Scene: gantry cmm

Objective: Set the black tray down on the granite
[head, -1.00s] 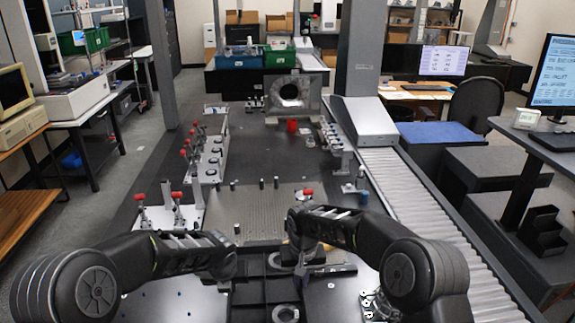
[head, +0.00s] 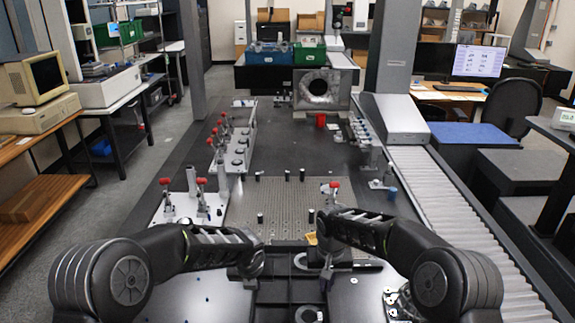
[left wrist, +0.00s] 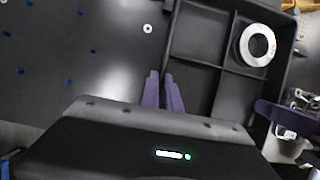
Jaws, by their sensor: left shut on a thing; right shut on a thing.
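The black tray (head: 277,291) is in the lower middle of the head view, between my two arms. It is divided into compartments, and pale metal rings lie in it; one ring (left wrist: 257,45) shows in the left wrist view. My left gripper (head: 250,268) is shut on the tray's left wall, its purple fingers (left wrist: 165,92) at the wall in the left wrist view. My right gripper (head: 326,272) is shut on the tray's right side. The dark granite (head: 285,150) stretches away beyond. I cannot tell whether the tray touches the surface below it.
A perforated metal plate (head: 285,205) with short black posts lies just beyond the tray. Red-knobbed clamps (head: 200,197) stand to the left. A roller conveyor (head: 440,200) runs along the right.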

